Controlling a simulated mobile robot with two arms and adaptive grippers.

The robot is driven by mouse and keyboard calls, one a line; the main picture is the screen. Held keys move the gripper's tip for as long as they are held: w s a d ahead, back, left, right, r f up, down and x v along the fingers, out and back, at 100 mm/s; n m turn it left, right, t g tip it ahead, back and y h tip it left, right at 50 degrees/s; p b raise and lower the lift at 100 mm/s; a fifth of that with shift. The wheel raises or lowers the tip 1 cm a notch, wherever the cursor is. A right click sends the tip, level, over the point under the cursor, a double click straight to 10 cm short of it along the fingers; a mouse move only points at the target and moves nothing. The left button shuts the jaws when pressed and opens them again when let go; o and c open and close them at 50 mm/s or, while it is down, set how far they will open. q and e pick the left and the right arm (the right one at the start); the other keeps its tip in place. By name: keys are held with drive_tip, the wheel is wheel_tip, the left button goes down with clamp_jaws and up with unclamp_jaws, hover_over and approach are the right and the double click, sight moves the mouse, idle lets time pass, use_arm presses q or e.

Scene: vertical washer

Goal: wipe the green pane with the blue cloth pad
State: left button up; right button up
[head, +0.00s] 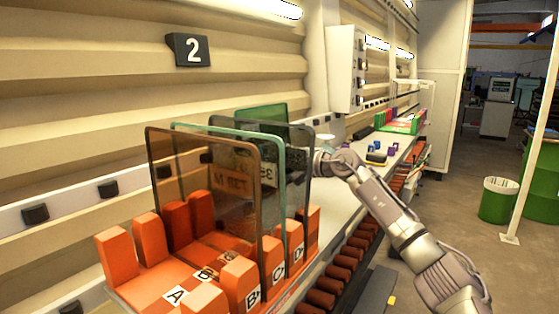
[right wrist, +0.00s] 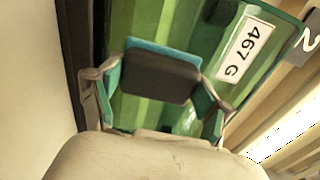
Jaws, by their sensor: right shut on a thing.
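The green pane (head: 262,112) stands upright at the back of the row of panes, its lower part seen only through the panes in front. In the right wrist view the green pane (right wrist: 140,112) fills the background, with a white label reading "467 G". My right gripper (right wrist: 157,88) is shut on the blue cloth pad (right wrist: 165,50), which has a dark grey backing block. The pad faces the green pane; I cannot tell whether it touches. In the head view my right arm reaches behind the nearer panes, hiding the gripper and pad. My left gripper is not in view.
A bronze pane (head: 200,190), a pale teal-edged pane (head: 273,180) and a grey pane (head: 300,135) stand nearer. An orange slotted rack (head: 130,290) with lettered blocks holds panes. A ribbed wall with a "2" sign (head: 188,50) rises behind. The bench continues beyond with small items.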

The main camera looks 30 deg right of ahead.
drive_tip(key=shift+s+a, duration=0.3)
drive_tip(key=shift+a, duration=0.55)
drive_tip(key=shift+s+d+b, duration=0.15)
drive_tip(key=shift+s+b, duration=0.1)
drive_tip(key=shift+b, duration=0.1)
drive_tip(key=shift+b+v, duration=1.5)
drive_tip(key=shift+v, duration=1.15)
drive_tip(key=b+v, duration=0.2)
drive_tip(key=v, duration=0.1)
